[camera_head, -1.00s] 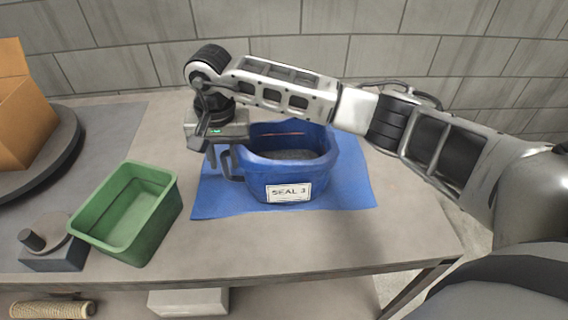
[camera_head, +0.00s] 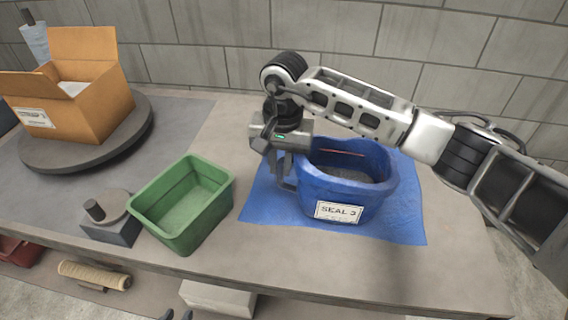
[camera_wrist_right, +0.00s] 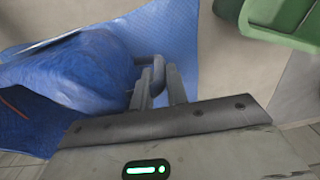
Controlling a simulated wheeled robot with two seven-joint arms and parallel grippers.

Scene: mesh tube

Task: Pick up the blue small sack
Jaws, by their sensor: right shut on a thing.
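The blue sack (camera_head: 345,190) is an open-topped, tub-like container with a white "SEAL 3" label on its front. It sits upright on a blue mat (camera_head: 400,228) on the table. My right gripper (camera_head: 283,172) is at its left side, shut on the side handle; the wrist view shows the gripper's fingers (camera_wrist_right: 161,90) around the blue handle (camera_wrist_right: 150,68) next to the sack's body (camera_wrist_right: 75,70). Two dark tips, apart, of my left gripper (camera_head: 178,315) show at the bottom edge; the rest of it is out of view.
A green bin (camera_head: 185,205) stands just left of the mat. A grey block with a knob (camera_head: 110,220) is beside it. An open cardboard box (camera_head: 85,105) stands on a round dark turntable (camera_head: 140,130) at the back left. A tan roll (camera_head: 95,274) lies below the table's front edge.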

